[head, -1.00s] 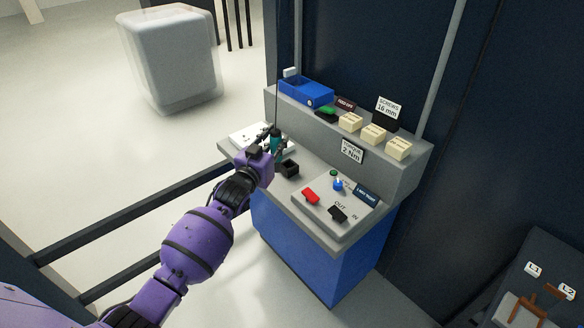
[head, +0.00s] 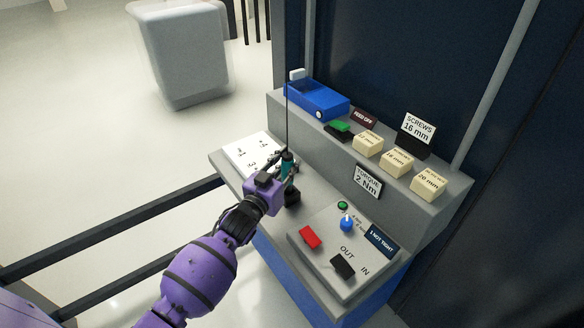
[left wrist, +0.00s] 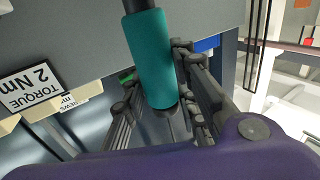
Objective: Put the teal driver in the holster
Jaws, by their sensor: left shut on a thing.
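The teal driver (head: 288,163) is upright above the grey bench, with a thin dark line rising over it. My left gripper (head: 283,174) is shut on it. In the left wrist view the teal grip (left wrist: 152,60) runs between the dark fingers (left wrist: 167,112). A small black box-like holder, apparently the holster (head: 292,198), stands on the bench just below the driver. The gripper partly hides it, and I cannot tell whether the driver's lower end is inside it. My right gripper is not in view.
A white sheet or plate with dark marks (head: 250,151) lies left of the driver. A control panel (head: 325,238) with red and black switches and a blue knob is to the right. The raised back shelf holds a blue tray (head: 318,101) and several cream blocks (head: 397,162).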

